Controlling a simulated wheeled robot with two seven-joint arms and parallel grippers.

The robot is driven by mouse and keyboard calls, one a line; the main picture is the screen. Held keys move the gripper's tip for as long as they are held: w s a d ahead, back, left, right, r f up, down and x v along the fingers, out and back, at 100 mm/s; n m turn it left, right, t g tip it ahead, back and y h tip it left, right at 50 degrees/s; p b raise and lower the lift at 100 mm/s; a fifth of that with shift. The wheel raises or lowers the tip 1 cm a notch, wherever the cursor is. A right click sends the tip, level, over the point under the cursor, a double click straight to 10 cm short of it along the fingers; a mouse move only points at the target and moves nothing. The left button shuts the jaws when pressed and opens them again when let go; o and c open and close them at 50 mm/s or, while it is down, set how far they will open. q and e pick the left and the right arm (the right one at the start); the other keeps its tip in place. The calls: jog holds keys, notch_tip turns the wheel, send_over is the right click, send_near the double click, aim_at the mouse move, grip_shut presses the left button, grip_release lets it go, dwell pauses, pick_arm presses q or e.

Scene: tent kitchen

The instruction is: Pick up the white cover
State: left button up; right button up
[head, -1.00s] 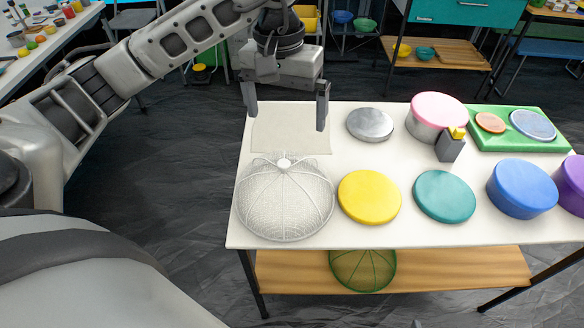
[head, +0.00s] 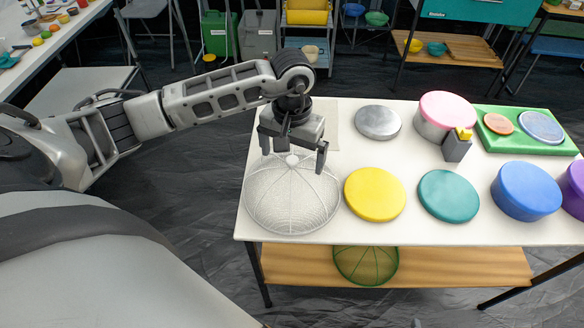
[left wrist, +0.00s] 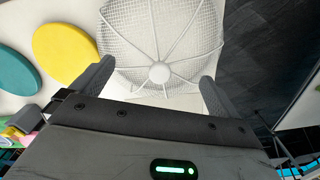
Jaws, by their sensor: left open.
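The white cover (head: 291,205) is a domed mesh cover with ribs and a small round knob on top. It rests on the white table at its front left corner. My left gripper (head: 293,163) is open, with its fingers on either side of the knob, above the dome. In the left wrist view the white cover (left wrist: 160,40) lies beyond the fingertips, and its knob shows between the open fingers (left wrist: 158,78). I cannot tell whether the fingers touch the mesh. My right gripper is not in view.
A yellow disc (head: 375,194) lies close to the right of the cover. A teal disc (head: 448,196), a grey disc (head: 378,122), a blue round container (head: 526,191) and a pink-lidded one (head: 446,115) also stand on the table (head: 410,228). A green mesh cover (head: 366,265) sits on the shelf below.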

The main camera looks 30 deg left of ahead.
pick_arm(q)
notch_tip(320, 180, down, 2)
jog(key=c, duration=1.2)
jog(key=shift+r, duration=0.1)
